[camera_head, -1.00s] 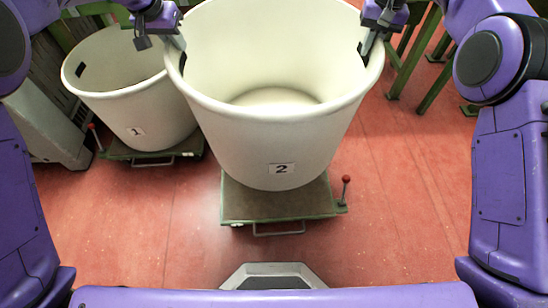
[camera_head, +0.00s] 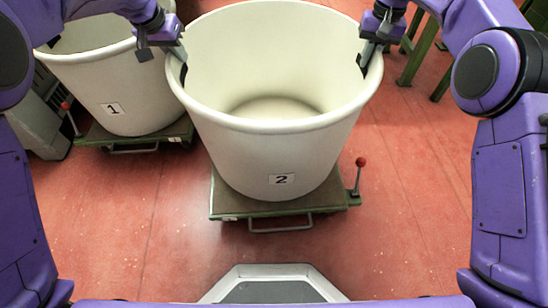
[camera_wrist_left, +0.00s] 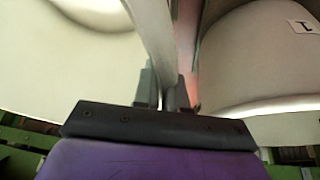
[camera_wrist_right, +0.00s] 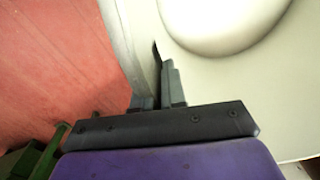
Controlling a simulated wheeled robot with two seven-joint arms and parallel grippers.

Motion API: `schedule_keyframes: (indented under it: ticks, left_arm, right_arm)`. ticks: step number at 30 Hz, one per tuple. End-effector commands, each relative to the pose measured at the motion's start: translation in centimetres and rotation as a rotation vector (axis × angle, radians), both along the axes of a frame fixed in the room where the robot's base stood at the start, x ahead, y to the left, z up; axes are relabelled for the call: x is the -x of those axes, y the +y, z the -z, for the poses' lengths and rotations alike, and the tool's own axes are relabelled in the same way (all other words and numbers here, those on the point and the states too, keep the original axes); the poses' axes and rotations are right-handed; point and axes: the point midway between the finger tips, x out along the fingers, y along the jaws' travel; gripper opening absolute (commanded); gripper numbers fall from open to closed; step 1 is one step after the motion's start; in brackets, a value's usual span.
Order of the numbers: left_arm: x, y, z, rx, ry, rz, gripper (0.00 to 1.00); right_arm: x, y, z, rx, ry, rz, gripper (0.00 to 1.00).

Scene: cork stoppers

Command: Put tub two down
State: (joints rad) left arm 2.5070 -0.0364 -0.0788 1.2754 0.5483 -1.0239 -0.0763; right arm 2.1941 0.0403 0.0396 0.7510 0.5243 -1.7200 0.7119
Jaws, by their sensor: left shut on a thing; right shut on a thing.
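Tub two (camera_head: 275,150), a large cream tub with a "2" label, stands upright over a low green trolley (camera_head: 228,203). Its base overlaps the trolley's deck; I cannot tell whether it touches or hangs just above. My left gripper (camera_head: 178,52) is shut on the left side of the tub's rim. My right gripper (camera_head: 368,52) is shut on the right side of the rim. The left wrist view shows the tub wall between the fingers (camera_wrist_left: 168,92), and the right wrist view also shows the wall at the fingers (camera_wrist_right: 157,92). The tub is empty inside.
Tub one (camera_head: 105,85) stands on its own green trolley (camera_head: 150,137) at the left, close beside tub two. A red-knobbed lever (camera_head: 360,163) rises at the right of tub two's trolley. Green frame legs (camera_head: 415,55) stand at the back right. Red floor on the right is clear.

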Motion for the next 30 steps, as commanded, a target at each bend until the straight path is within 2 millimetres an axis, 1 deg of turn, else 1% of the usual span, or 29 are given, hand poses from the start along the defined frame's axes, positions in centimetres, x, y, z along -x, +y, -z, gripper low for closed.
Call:
schedule_keyframes:
  ticks: [1, 5, 11, 28, 29, 30]
  left_arm:
    - [-0.1, 0.2, -0.3, -0.003, -0.004, -0.001, 0.00]
    - [0.0, 0.2, -0.3, -0.003, -0.004, -0.001, 0.00]
    - [0.0, 0.2, 0.4, -0.003, -0.004, -0.001, 0.00]
    - [0.0, 0.2, 4.9, -0.003, -0.004, -0.001, 0.00]
    - [0.0, 0.2, 4.6, -0.004, 0.000, -0.001, 0.21]
    - [0.0, 0.2, 4.5, -0.003, 0.000, 0.000, 0.34]
  right_arm:
    - [0.0, -0.3, -0.2, 0.004, -0.002, 0.003, 0.00]
    - [0.0, -0.3, -0.2, 0.005, -0.002, 0.003, 0.00]
    - [0.0, -0.3, 0.5, 0.005, -0.001, 0.003, 0.00]
    - [0.0, -0.3, 5.0, 0.005, -0.001, 0.003, 0.00]
    - [0.0, -0.3, 4.7, 0.005, 0.001, 0.003, 0.21]
    - [0.0, -0.3, 4.6, 0.005, 0.001, 0.003, 0.34]
